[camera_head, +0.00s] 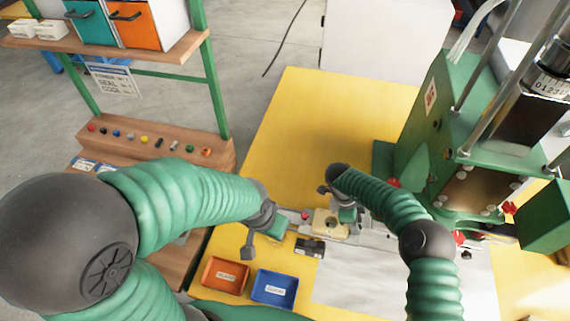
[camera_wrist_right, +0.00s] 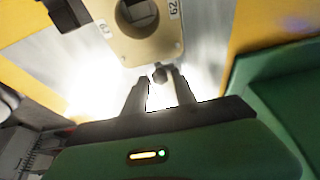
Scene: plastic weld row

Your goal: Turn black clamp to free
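A cream block (camera_head: 322,218) with a round opening sits on the metal rail of the bench. The right wrist view shows it close up, with white number labels (camera_wrist_right: 150,47). A small dark knob (camera_wrist_right: 160,73) stands at its near edge, between and just beyond my right fingertips; I cannot tell if it is the black clamp. My right gripper (camera_wrist_right: 159,92) is open, its fingers apart and empty; it also shows over the block in the head view (camera_head: 346,214). A black block (camera_head: 310,248) lies just in front of the cream one. My left gripper (camera_head: 262,232) hangs left of it, its fingers unclear.
An orange bin (camera_head: 225,277) and a blue bin (camera_head: 274,289) stand at the front left. The green press (camera_head: 435,125) rises at the right. A wooden rack (camera_head: 155,145) with coloured knobs stands at the left. The yellow bench top (camera_head: 310,115) is clear at the back.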

